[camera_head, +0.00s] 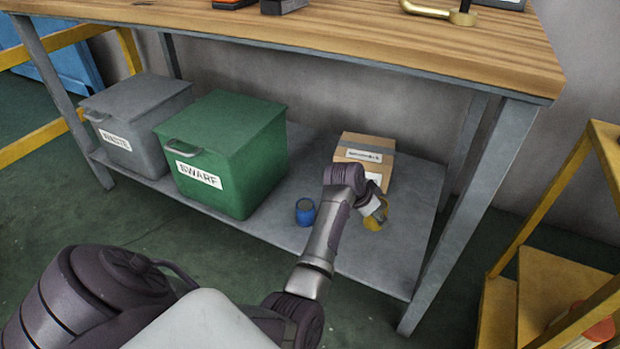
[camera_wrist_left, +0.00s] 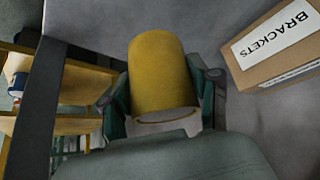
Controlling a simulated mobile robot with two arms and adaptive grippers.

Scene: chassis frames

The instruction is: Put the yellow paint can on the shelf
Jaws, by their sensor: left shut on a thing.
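The yellow paint can (camera_head: 373,223) is between the fingers of my left gripper (camera_head: 377,209), over the right part of the grey lower shelf (camera_head: 400,262). In the left wrist view the yellow can (camera_wrist_left: 160,75) sits between the two green fingers of the left gripper (camera_wrist_left: 163,98), which is shut on it. I cannot tell whether the can touches the shelf. A blue can (camera_head: 305,212) stands on the shelf to the left of my forearm. My right gripper is not in view.
A cardboard box (camera_head: 364,157) labelled brackets in the wrist view (camera_wrist_left: 280,45) stands behind the gripper. A green bin (camera_head: 230,150) and a grey bin (camera_head: 140,110) fill the shelf's left. A table leg (camera_head: 460,215) and a yellow rack (camera_head: 545,280) are at right.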

